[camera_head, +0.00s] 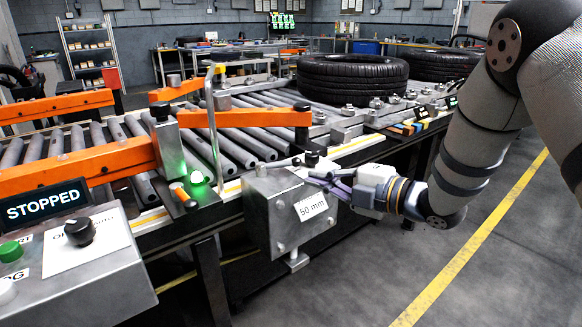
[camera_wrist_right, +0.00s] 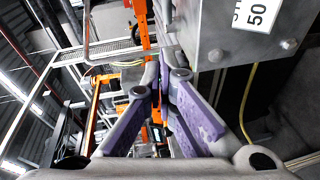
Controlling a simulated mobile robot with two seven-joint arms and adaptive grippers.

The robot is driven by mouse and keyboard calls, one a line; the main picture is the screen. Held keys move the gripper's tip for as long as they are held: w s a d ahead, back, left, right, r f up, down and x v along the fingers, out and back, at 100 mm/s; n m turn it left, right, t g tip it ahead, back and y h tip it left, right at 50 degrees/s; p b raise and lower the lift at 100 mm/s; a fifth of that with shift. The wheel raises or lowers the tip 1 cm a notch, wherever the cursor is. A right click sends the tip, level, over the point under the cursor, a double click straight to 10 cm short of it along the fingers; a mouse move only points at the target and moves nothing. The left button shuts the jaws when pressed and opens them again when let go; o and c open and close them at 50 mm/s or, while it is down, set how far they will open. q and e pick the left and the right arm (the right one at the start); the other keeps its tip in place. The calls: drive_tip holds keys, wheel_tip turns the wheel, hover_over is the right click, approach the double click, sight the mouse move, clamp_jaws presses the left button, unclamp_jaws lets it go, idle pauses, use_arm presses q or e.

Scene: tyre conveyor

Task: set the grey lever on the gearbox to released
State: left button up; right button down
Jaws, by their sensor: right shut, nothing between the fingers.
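The gearbox (camera_head: 268,207) is a grey metal box with a "50 mm" label, mounted on the near side of the conveyor. A short grey lever (camera_head: 282,162) lies along its top, near a black knob (camera_head: 312,158). The lever's exact setting is hard to tell. My right gripper (camera_head: 316,177) is shut and empty, its fingertips at the box's upper right edge, close to the lever. Whether they touch it I cannot tell. In the right wrist view, the purple-padded fingers (camera_wrist_right: 163,72) meet beside the gearbox (camera_wrist_right: 228,38). My left gripper is not in view.
The roller conveyor (camera_head: 230,140) has orange guide arms (camera_head: 245,117) and carries black tyres (camera_head: 352,78). A control panel (camera_head: 85,255) with a "STOPPED" display (camera_head: 45,203) stands at the lower left. A bent metal post (camera_head: 212,120) rises left of the gearbox. The floor at right is clear.

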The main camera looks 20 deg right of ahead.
sight(290, 183)
drive_tip(key=x, duration=0.3)
drive_tip(key=d+b+x, duration=0.1)
drive_tip(key=x, duration=0.2)
drive_tip(key=w+x, duration=0.1)
drive_tip(key=x, duration=0.2)
drive_tip(key=shift+w+d+f, duration=0.25)
drive_tip(key=shift+f, duration=0.2)
drive_tip(key=shift+w+d, duration=0.1)
drive_tip(key=shift+w, duration=0.5)
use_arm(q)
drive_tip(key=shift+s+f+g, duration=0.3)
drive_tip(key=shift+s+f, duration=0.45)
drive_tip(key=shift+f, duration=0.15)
